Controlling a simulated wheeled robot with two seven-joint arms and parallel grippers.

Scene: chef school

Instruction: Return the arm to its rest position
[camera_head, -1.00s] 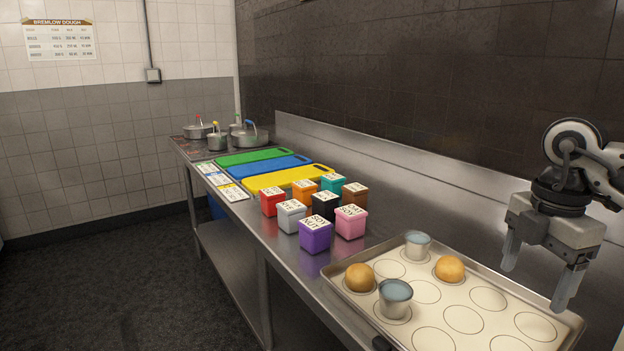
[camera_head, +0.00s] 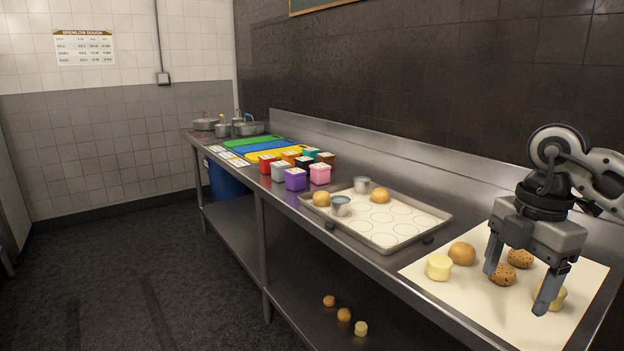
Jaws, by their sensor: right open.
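My right gripper (camera_head: 519,287) is open and empty at the right of the head view. Its two fingers point down in front of the cream sheet (camera_head: 490,315), which carries several dough pieces. A speckled ball (camera_head: 502,275) shows between the fingers, and I cannot tell how far above it they are. A second speckled ball (camera_head: 520,258) lies behind it. A plain tan ball (camera_head: 462,253) and a pale yellow piece (camera_head: 439,266) lie left of the gripper. Another pale piece (camera_head: 558,297) is partly hidden by a finger. My left gripper is not in view.
A baking tray (camera_head: 412,240) with two dough balls and two metal cups lies left of the sheet. Several coloured boxes (camera_head: 295,179), cutting boards (camera_head: 252,141) and pots stand farther back. Small balls (camera_head: 344,314) lie on the lower shelf. Floor space at left is clear.

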